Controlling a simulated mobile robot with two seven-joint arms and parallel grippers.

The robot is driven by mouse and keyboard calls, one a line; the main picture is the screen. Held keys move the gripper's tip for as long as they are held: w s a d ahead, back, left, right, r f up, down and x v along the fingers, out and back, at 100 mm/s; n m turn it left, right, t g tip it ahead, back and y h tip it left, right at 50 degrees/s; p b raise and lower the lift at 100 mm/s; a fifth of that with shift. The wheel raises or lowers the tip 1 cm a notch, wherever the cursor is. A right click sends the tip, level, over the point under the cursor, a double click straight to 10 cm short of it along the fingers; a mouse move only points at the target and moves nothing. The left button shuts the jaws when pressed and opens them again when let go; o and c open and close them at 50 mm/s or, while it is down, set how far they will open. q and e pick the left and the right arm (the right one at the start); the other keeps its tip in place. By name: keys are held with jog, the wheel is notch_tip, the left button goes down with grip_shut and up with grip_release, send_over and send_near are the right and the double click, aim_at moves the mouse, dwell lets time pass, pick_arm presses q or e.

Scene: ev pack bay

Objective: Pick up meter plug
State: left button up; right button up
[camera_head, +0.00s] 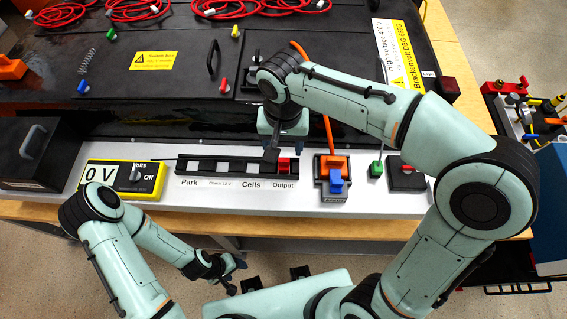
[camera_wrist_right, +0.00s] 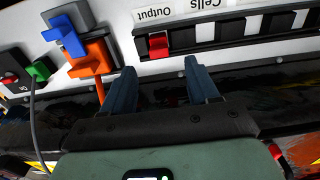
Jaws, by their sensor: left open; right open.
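The yellow meter (camera_head: 122,178) reads 0 V and is set to Off; a thin dark lead runs from it toward a black socket strip (camera_head: 238,178). The strip is labelled Park, Check 12 V, Cells and Output. A red plug-like block (camera_head: 285,164) sits in the Output slot, and it also shows in the right wrist view (camera_wrist_right: 158,46). No lettering confirms that it is the meter plug. My right gripper (camera_head: 272,152) is open and empty just above the strip, beside the red block; its fingers (camera_wrist_right: 161,82) straddle empty space. My left gripper (camera_head: 238,272) is open in front of the bench.
Right of the strip stand an orange connector (camera_head: 333,163) with a blue latch (camera_head: 336,181), a green plug (camera_head: 376,168) and a dark box with a red part (camera_head: 406,175). The black pack (camera_head: 130,90) lies behind, with an orange cable. The white bench front is mostly clear.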

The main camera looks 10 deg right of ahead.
aim_at(284, 160)
notch_tip(284, 160, down, 2)
jog(key=shift+w+f, duration=0.1)
jog(key=shift+f, duration=0.15)
notch_tip(284, 160, down, 5)
jog(key=shift+d+r, duration=0.1)
grip_shut()
